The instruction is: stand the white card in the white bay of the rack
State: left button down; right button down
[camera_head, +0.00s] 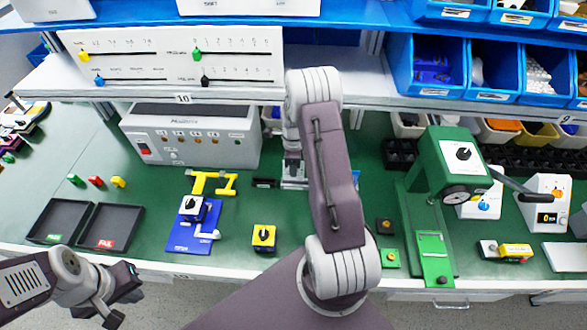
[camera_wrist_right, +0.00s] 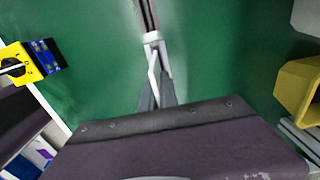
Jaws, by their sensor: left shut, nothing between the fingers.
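My right arm reaches over the middle of the bench and bends down at the back, where its gripper (camera_head: 292,165) is small and partly hidden. A pale thing (camera_head: 295,183) stands below it; I cannot tell whether this is part of the rack. In the right wrist view, the grey fingers (camera_wrist_right: 158,95) point at a narrow white piece (camera_wrist_right: 153,60). It may be the white card seen edge-on, but I cannot tell whether it is gripped. I cannot clearly make out the rack or its white bay. My left gripper (camera_head: 123,306) is shut and empty at the lower left, off the bench's front edge.
A grey power box (camera_head: 195,137) stands at the back left. A blue fixture (camera_head: 192,238) and a yellow rotary switch (camera_head: 264,238) lie left of my right arm. A green press (camera_head: 455,165) stands to the right. Two dark trays (camera_head: 105,240) lie at the left.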

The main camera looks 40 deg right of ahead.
jog(key=shift+f+b, duration=1.15)
jog(key=shift+f, duration=0.7)
jog(key=c, duration=1.6)
grip_release()
jog(key=shift+o, duration=0.2)
jog(key=shift+r, duration=0.1)
notch_tip(320, 180, up, 9)
jog(key=shift+r, duration=0.1)
notch_tip(320, 180, up, 9)
jog(key=p, duration=0.9)
send_over(294, 180)
jog(key=shift+w+b, duration=0.15)
jog(key=shift+b, duration=0.25)
